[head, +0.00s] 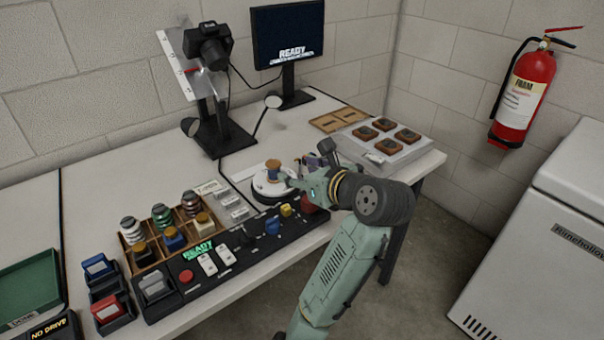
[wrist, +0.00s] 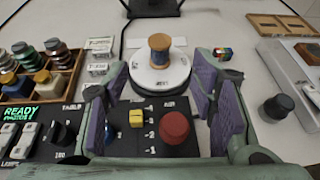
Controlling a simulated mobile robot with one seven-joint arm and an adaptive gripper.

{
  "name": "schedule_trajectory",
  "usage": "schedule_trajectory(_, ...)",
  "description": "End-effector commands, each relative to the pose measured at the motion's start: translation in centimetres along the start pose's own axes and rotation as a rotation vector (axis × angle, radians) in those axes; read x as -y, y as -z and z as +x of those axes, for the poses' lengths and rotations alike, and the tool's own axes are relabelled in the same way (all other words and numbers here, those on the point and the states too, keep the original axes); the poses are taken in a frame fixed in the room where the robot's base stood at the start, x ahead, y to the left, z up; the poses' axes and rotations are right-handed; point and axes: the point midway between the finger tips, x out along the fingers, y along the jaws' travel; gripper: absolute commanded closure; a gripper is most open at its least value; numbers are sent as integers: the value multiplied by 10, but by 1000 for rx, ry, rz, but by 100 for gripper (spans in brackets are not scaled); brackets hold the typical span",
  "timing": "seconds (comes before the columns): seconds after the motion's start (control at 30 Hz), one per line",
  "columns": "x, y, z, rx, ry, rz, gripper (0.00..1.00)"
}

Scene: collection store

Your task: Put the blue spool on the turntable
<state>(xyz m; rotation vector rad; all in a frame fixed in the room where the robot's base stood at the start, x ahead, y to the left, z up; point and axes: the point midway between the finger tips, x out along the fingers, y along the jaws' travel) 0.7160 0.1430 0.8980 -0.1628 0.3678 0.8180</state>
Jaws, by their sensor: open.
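A spool (head: 273,168) with pale wooden ends and a dark bluish winding stands upright on the round white turntable (head: 262,187). In the wrist view, the spool (wrist: 160,48) is near the middle of the turntable (wrist: 143,80). My gripper (wrist: 160,75) is open and empty, with its purple-padded fingers apart, one toward each side of the turntable. The spool is beyond the fingertips and no finger touches it. In the head view, my gripper (head: 303,182) is just right of the turntable and hides part of its right side.
A black control panel (head: 230,252) with knobs and a red button (wrist: 174,127) lies in front of the turntable. A wooden divided tray (head: 148,262) holds several small items, one blue. A camera stand (head: 222,135) is behind; a pale tray (head: 384,157) with brown blocks is right.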

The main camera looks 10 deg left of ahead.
Motion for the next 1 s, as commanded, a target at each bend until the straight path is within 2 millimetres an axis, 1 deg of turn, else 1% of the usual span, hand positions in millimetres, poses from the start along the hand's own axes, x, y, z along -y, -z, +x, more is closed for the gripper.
schedule_trajectory(0.1, 0, 0, -6, -1, 0, 0, 48)
schedule_trajectory(0.33, 0, 0, -7, 0, 0, -3, 48)
schedule_trajectory(0.4, -3, -6, -5, 14, 5, -39, 48)
schedule_trajectory(0.47, -8, -19, -1, 46, 17, -121, 48)
schedule_trajectory(0.57, -25, -60, 7, 149, 70, -379, 48)
schedule_trajectory(0.6, -36, -82, 9, 204, 106, -518, 48)
schedule_trajectory(0.67, -57, -118, 10, 296, 179, -746, 48)
schedule_trajectory(0.7, -75, -142, 7, 361, 238, -902, 48)
schedule_trajectory(0.77, -103, -176, 0, 453, 343, -1127, 48)
schedule_trajectory(0.8, -123, -197, -8, 513, 425, -1270, 48)
schedule_trajectory(0.87, -156, -226, -24, 599, 566, -1471, 48)
schedule_trajectory(0.9, -178, -242, -36, 651, 673, -1594, 48)
schedule_trajectory(0.97, -213, -264, -60, 723, 856, -1759, 48)
schedule_trajectory(1.0, -237, -275, -79, 763, 992, -1854, 48)
